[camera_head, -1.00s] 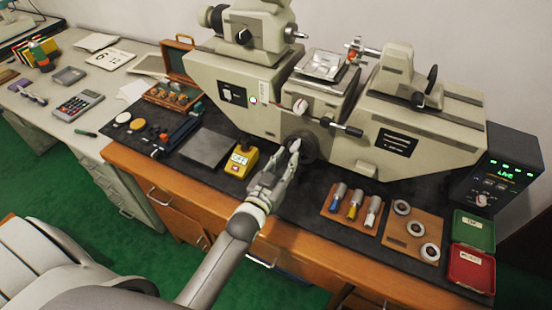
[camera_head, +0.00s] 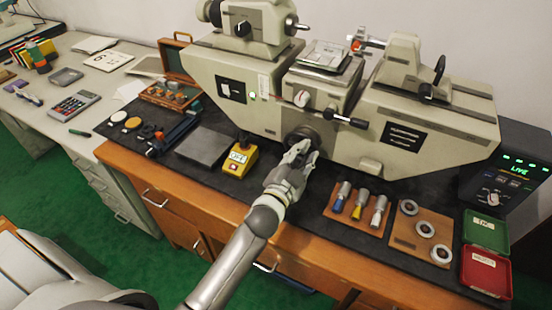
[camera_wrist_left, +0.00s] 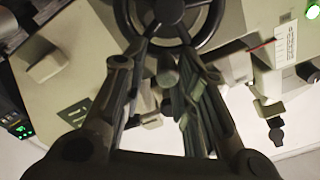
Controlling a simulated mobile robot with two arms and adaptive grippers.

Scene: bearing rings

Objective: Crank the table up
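The measuring machine's table (camera_head: 330,55) is a small grey top plate at the middle of the beige machine (camera_head: 232,92). A dark handwheel (camera_head: 302,134) sits low on the machine's front, partly hidden by my left gripper (camera_head: 302,152). In the left wrist view the handwheel (camera_wrist_left: 207,28) shows its rim, spokes and round hub at the top. A short dark knob (camera_wrist_left: 167,72) stands between my left fingers, which are apart on both sides of it. Contact with the knob cannot be told. My right gripper is not in view.
A yellow box reading OFF (camera_head: 240,160) stands left of the gripper. Plug gauges (camera_head: 358,205), a ring board (camera_head: 405,240) and green (camera_head: 487,232) and red (camera_head: 485,270) trays lie to the right. A display box (camera_head: 512,180) stands at far right.

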